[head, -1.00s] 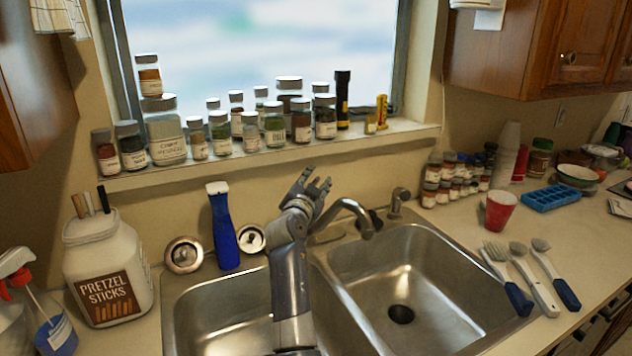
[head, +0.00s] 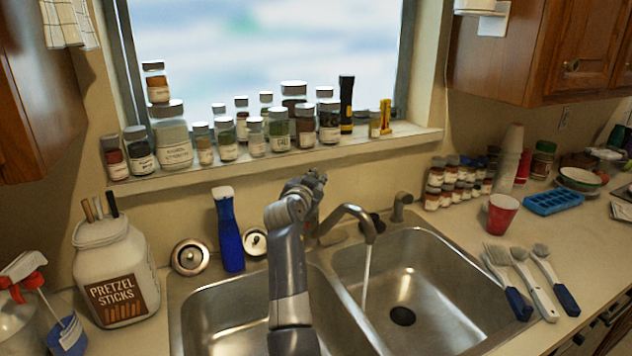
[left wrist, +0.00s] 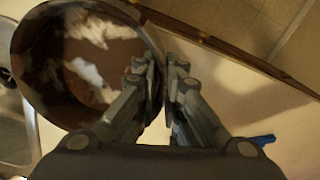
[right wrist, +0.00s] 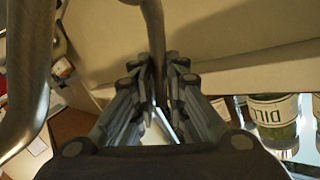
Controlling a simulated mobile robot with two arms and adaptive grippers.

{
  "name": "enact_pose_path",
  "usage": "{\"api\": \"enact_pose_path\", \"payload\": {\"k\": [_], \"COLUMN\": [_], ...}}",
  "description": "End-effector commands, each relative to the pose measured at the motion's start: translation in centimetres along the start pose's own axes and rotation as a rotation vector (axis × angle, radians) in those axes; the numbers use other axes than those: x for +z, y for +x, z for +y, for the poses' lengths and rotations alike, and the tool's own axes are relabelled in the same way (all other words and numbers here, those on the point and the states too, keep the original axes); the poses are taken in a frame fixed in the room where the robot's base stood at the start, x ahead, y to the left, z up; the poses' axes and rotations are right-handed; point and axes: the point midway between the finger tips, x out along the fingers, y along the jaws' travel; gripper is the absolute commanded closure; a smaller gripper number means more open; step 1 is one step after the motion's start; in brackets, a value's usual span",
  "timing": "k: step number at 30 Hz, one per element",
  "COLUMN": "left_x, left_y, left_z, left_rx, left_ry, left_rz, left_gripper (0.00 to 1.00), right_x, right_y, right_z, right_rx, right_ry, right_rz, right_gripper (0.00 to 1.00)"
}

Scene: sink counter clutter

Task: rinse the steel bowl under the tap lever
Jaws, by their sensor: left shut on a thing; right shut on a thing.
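The steel bowl (left wrist: 88,62) shows only in the left wrist view, with a dark rim and brown and whitish patches inside. My left gripper (left wrist: 160,68) is shut on its rim at the bowl's right side, out of the head view. My right gripper (head: 318,178) is behind the tap, above the sink's back edge. In the right wrist view, my right gripper (right wrist: 158,68) is shut on the thin tap lever (right wrist: 150,18). The tap spout (head: 347,212) runs a thin stream of water (head: 366,275) into the right basin (head: 435,270).
The left basin (head: 225,315) is partly covered by my right arm. A pretzel jar (head: 115,270) and blue bottle (head: 228,235) stand left. Several spice jars line the windowsill (head: 270,160).

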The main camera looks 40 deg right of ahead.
Motion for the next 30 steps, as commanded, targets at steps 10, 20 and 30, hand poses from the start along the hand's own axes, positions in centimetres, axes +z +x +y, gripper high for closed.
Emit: {"api": "enact_pose_path", "payload": {"k": [10,20,30], "left_x": [0.0,0.0,0.0], "left_y": [0.0,0.0,0.0], "left_z": [0.0,0.0,0.0], "left_rx": [0.001,0.000,0.000], "left_ry": [0.000,0.000,0.000], "left_rz": [0.001,0.001,0.001], "left_gripper": [1.00,1.00,1.00], "right_x": [-0.1,0.1,0.1], "right_y": [0.0,-1.3,-6.4], "right_z": [0.0,-0.1,0.0], "right_rx": [-0.001,-0.002,-0.002], "right_ry": [0.002,0.001,0.002], "right_rz": [0.003,0.001,0.002], "right_gripper": [0.67,0.67,0.67]}}
